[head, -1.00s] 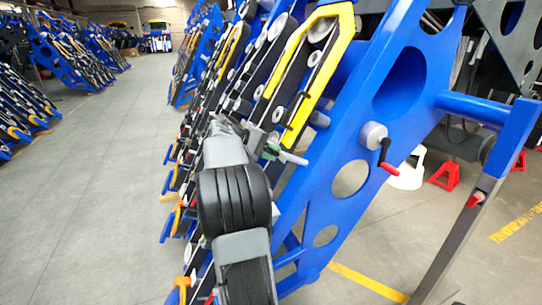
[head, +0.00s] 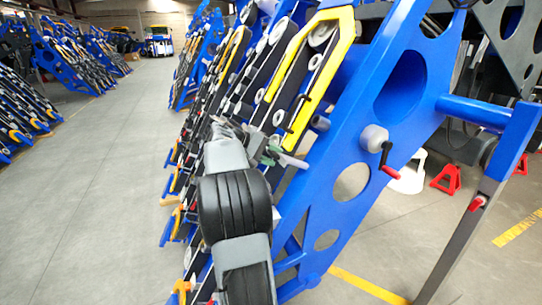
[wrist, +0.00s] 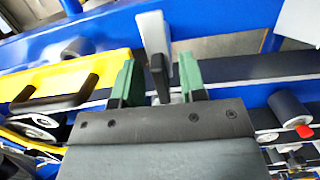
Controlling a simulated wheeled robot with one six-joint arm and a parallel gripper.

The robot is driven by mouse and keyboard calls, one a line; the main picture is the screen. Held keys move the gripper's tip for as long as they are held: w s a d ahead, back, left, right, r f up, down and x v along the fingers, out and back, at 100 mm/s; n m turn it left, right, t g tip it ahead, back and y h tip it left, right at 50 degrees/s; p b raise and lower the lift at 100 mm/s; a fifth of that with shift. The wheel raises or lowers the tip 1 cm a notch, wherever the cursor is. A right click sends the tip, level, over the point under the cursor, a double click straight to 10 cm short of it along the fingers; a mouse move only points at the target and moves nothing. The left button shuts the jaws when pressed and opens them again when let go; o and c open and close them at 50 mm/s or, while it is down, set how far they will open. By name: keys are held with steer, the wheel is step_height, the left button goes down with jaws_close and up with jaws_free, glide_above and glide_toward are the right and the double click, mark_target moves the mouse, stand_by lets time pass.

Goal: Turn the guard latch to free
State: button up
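The guard latch, a pale grey plate (wrist: 152,32) with a black lever (wrist: 158,78), shows in the wrist view at the blue frame beside the yellow guard (wrist: 60,80). My gripper (wrist: 158,85) has two green fingers, which stand apart on either side of the black lever. A gap shows on both sides of the lever, so the fingers do not look closed on it. In the head view my gripper (head: 270,152) is at the lower end of the yellow guard (head: 308,70), and the pale latch plate (head: 292,160) sticks out to its right. The lever is hidden there.
A crank (head: 376,138) with a red handle sits on the blue frame (head: 395,105) right of my gripper. A dark grey roller (wrist: 290,108) is right of the fingers in the wrist view. The floor aisle (head: 95,180) at the left is clear.

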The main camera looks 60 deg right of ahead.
steer(key=p+v, duration=0.1)
steer(key=v, duration=1.3)
steer(key=shift+f, duration=0.1)
